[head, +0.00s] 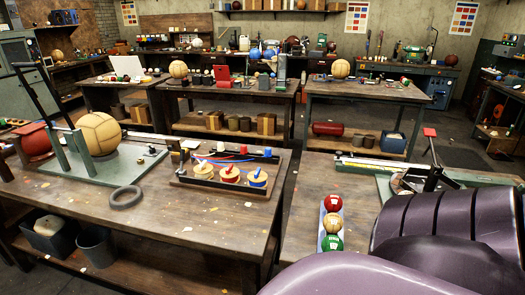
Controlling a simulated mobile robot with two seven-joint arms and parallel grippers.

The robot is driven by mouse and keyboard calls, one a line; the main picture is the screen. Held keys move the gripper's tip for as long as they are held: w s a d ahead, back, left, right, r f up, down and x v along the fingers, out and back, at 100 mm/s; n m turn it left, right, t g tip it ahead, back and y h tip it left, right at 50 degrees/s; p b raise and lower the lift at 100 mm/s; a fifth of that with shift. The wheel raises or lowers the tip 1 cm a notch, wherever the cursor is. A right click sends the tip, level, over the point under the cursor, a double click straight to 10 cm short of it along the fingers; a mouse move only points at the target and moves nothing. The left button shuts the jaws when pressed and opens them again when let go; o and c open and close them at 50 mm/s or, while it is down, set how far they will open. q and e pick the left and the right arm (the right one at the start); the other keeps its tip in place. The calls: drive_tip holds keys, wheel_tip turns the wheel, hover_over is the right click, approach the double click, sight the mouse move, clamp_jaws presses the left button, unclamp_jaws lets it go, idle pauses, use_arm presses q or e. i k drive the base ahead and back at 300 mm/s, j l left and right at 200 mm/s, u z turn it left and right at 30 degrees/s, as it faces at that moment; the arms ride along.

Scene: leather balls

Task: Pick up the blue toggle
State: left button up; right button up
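Two similar round pieces stand in a row to the left of the blue toggle: one with a red top (230,173) and one with a whitish top (204,167). Thin red and blue wires run behind them on the board. Neither of my grippers shows in the head view. Purple parts of my own body fill the lower right.
A tan leather ball (98,133) sits in a green stand on the left bench, with a dark ring (126,197) in front. Red, tan and green balls (332,222) stand in a rack on the right bench. A gap separates the benches.

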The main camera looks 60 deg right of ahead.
sight(268, 151)
drive_tip(key=z, duration=1.9)
